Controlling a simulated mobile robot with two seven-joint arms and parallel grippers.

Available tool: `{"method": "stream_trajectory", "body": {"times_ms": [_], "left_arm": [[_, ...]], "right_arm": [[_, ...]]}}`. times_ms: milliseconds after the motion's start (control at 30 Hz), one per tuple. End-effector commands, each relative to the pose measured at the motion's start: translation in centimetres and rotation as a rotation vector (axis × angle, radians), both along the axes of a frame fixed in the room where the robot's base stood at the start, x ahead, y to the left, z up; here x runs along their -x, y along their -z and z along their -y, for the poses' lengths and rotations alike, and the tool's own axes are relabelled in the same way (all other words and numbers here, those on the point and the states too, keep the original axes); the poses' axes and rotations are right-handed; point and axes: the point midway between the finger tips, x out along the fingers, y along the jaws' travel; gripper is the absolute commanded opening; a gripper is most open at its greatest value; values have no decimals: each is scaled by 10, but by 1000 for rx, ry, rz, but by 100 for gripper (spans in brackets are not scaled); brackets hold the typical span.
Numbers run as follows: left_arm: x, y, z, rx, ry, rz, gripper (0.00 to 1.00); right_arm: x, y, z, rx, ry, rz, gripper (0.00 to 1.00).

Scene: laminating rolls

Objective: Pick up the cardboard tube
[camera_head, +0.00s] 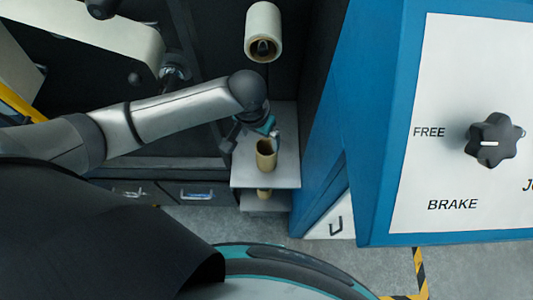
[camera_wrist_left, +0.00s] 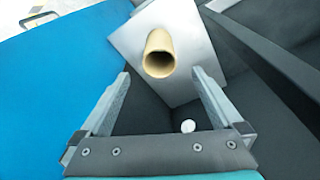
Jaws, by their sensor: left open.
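The cardboard tube (camera_head: 266,157) is tan and hollow. My left gripper (camera_head: 254,141) is open and empty, close above and beside the tube's top in the head view. Its two fingers also show spread apart in the left wrist view (camera_wrist_left: 161,76). I cannot tell whether a finger touches the tube. My right gripper is not in view.
The grey plate (camera_head: 240,177) bears the tube, with another plate below. A pale roll (camera_head: 263,30) sits above it in the picture. A blue machine panel with a black knob (camera_head: 494,139) stands close on the right. Dark drawers (camera_head: 200,192) lie to the left.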

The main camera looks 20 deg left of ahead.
Motion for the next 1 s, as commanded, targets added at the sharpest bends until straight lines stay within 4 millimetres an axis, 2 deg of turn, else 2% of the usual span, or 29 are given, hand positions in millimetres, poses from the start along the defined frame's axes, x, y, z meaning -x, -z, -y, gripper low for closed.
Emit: {"method": "stream_trajectory", "body": {"times_ms": [133, 400, 533, 767, 1000], "left_arm": [[-3, 20, -2, -7, -6, -6, 100], [-12, 77, 0, -7, -5, -4, 100], [-15, 93, 2, -5, -4, -3, 100], [-19, 106, 4, -5, -4, -1, 100], [-29, 139, 9, -6, -3, -3, 100]], "right_arm": [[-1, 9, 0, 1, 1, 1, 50], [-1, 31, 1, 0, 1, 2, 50], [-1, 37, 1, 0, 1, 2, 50], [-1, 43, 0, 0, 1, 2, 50], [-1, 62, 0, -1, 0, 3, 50]]}}
